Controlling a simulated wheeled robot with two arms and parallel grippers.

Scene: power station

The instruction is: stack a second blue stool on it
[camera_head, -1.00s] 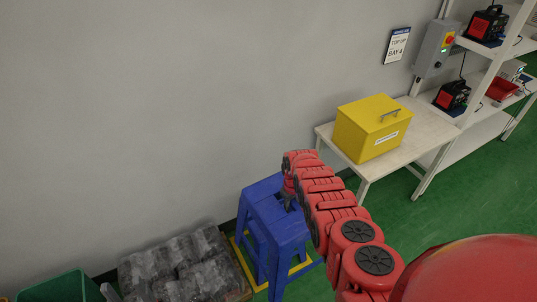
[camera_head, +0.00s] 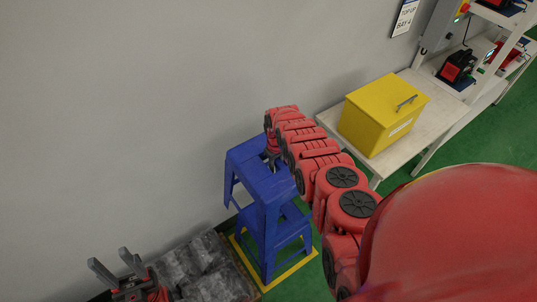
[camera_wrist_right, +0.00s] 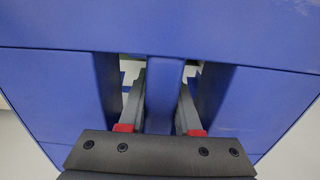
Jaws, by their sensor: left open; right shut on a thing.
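A blue stool (camera_head: 247,156) is upright, with its seat at the top and a slotted hand-hold in it. Below it, more blue legs and a step-like blue part (camera_head: 290,226) stand inside a yellow floor outline; this looks like a second blue stool, largely covered by the upper one. My right gripper (camera_head: 273,163) is shut on the upper stool's seat. In the right wrist view its fingers (camera_wrist_right: 160,100) go down through two slots, one on each side of the seat's central bar (camera_wrist_right: 165,85). My left gripper (camera_head: 118,268) is open and empty at lower left.
Grey mottled blocks (camera_head: 192,262) lie on a pallet by the wall, left of the stools. A yellow box (camera_head: 383,115) stands on a white table (camera_head: 337,125) to the right, close to my right arm. A shelf with red-black devices (camera_head: 457,67) stands farther right.

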